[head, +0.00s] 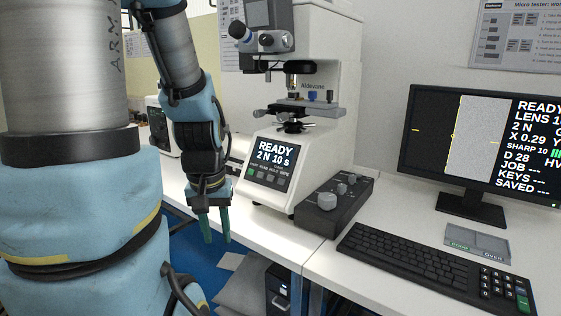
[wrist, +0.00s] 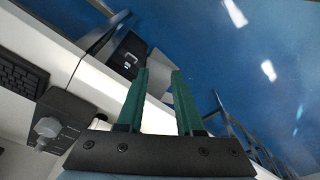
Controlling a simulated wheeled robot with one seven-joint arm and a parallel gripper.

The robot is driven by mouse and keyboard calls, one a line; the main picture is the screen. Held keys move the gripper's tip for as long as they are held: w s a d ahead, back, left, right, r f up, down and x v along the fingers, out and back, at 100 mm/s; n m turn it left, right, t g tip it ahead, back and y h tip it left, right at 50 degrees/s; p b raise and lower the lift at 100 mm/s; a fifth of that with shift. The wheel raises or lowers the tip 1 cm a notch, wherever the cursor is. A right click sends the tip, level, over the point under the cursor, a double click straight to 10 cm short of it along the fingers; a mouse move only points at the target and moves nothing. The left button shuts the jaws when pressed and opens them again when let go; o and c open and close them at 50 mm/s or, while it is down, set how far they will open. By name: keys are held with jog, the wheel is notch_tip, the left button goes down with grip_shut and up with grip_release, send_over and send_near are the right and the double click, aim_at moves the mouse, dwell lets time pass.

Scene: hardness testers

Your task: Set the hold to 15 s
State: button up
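A white micro hardness tester (head: 330,75) stands on the bench. Its sloped front panel (head: 270,165) has a screen reading "READY 2 N 10 s", with a row of small keys below it, one of them green. The key labels are too small to read surely. My gripper (head: 215,226) hangs to the left of the panel, in front of the bench edge, with its green fingers pointing down. In the wrist view my gripper (wrist: 158,85) has its two fingers apart with nothing between them. It touches no key.
A dark control box with knobs (head: 333,200) sits right of the panel. Another instrument (head: 160,125) is behind my arm. Blue floor shows below the bench.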

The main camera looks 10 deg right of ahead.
grip_shut()
dwell(1.3)
